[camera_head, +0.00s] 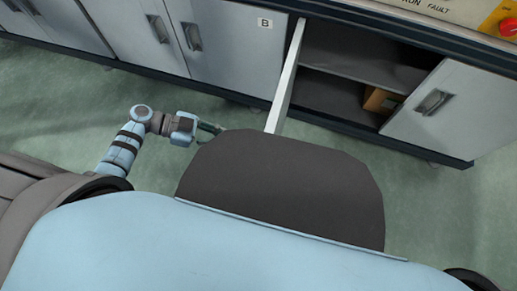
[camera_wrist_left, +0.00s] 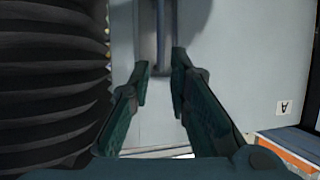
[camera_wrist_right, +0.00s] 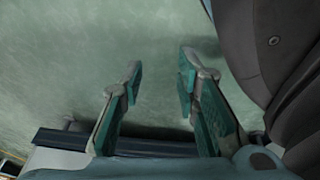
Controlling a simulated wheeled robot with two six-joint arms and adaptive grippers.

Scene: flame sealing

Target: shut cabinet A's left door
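Cabinet A's left door (camera_head: 286,80) stands wide open, seen nearly edge-on in the head view. In the left wrist view its pale grey panel (camera_wrist_left: 245,60) fills the upper right, with a label A (camera_wrist_left: 283,106) and a vertical bar handle (camera_wrist_left: 162,35). My left gripper (camera_head: 213,129) is to the left of the door. Its fingers (camera_wrist_left: 160,72) are apart, with the handle bar showing in the gap between them. I cannot tell whether they touch it. My right gripper (camera_wrist_right: 160,72) is open and empty above the floor, and is hidden in the head view.
Cabinet A's right door (camera_head: 450,110) is shut. Inside the opening are a shelf (camera_head: 360,62) and a brown object (camera_head: 378,100). Cabinet B (camera_head: 235,55), left of the open door, has shut doors. Green floor (camera_head: 60,110) is clear in front of the cabinets.

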